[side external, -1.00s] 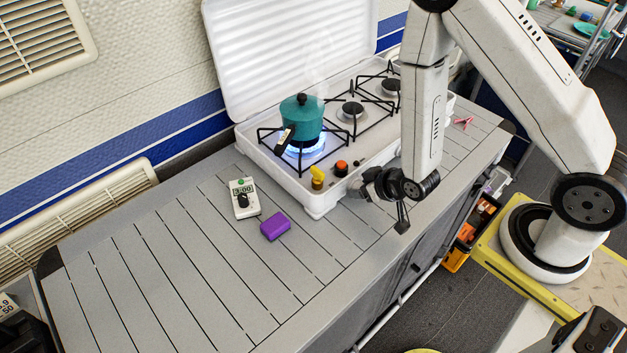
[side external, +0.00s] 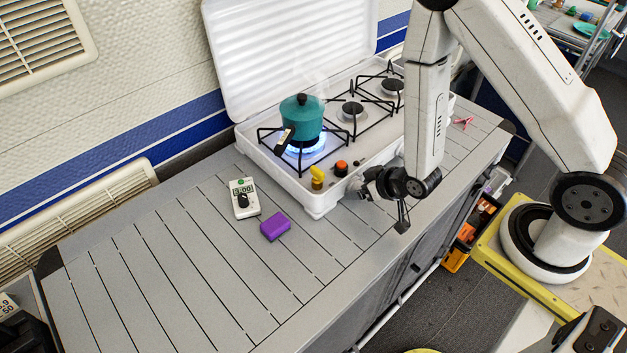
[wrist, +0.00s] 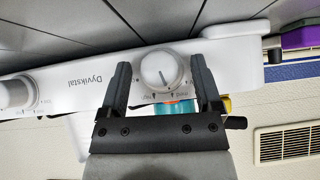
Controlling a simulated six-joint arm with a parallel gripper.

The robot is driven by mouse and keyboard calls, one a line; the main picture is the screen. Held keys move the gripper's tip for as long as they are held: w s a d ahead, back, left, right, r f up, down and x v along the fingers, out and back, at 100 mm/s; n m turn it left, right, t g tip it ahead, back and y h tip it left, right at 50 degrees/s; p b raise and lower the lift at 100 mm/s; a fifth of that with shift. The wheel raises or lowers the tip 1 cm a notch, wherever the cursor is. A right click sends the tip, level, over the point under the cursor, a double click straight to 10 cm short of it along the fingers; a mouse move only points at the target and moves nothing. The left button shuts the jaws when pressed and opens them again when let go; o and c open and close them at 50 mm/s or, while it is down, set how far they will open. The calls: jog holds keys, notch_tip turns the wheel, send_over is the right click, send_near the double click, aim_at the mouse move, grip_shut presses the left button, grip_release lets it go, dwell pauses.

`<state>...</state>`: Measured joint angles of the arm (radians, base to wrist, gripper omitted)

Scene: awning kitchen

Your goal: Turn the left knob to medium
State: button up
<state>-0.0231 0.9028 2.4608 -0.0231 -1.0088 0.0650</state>
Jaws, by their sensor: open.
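The left knob (wrist: 160,66), round and white with a dark pointer line, is on the white stove's front panel in the wrist view. A second knob (wrist: 17,93) shows at the wrist view's left edge. In the side view the stove (side external: 318,200) has a lit blue flame under a teal pot (side external: 301,118). The knobs cannot be made out there.
A purple sponge (side external: 275,226) and a white timer (side external: 244,198) lie on the grey slatted counter (side external: 180,270), left of the stove. Yellow (side external: 317,176) and orange-topped (side external: 341,168) shakers stand at the stove's front corner. The counter's near left is clear.

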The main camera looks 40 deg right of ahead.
jog(key=shift+y, duration=0.3)
